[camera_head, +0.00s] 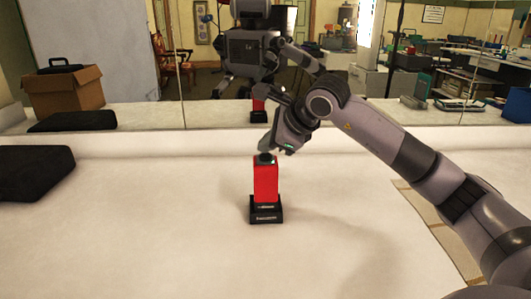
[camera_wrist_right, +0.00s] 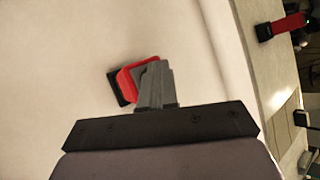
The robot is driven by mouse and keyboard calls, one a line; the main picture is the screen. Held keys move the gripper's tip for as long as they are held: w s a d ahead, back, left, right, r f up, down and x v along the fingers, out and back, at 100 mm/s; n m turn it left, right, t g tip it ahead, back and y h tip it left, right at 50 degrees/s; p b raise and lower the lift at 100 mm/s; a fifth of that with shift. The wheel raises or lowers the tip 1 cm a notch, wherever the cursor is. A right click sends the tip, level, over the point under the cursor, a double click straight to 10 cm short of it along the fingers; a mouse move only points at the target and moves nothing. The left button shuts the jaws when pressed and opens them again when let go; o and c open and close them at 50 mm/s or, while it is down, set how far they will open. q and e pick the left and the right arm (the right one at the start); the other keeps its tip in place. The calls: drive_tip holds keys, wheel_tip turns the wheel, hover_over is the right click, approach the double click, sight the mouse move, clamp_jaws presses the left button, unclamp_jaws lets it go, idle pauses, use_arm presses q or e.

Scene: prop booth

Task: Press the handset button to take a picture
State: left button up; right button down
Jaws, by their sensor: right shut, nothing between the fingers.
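The handset (camera_head: 265,183) is a red upright block with a black top and a black stepped base, standing on the white table. My right gripper (camera_head: 267,150) points down right at its top, with the fingertips at or just above the black top. I cannot tell whether they touch it. In the right wrist view the shut, empty fingers (camera_wrist_right: 155,80) cover part of the red handset (camera_wrist_right: 126,84). The button itself is hidden or too small to make out. My left gripper is in neither view.
A mirror (camera_head: 225,110) behind the white table (camera_head: 150,225) reflects me, the handset and the room. A black case (camera_head: 32,172) lies at the left. The table around the handset is clear.

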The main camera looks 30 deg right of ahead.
sight(268, 156)
drive_tip(key=shift+r, duration=0.1)
drive_tip(key=shift+r+p, duration=0.6)
drive_tip(key=shift+r, duration=0.1)
drive_tip(key=shift+r, duration=0.1)
wheel_tip(268, 156, up, 5)
drive_tip(key=p, duration=0.4)
idle(0.6)
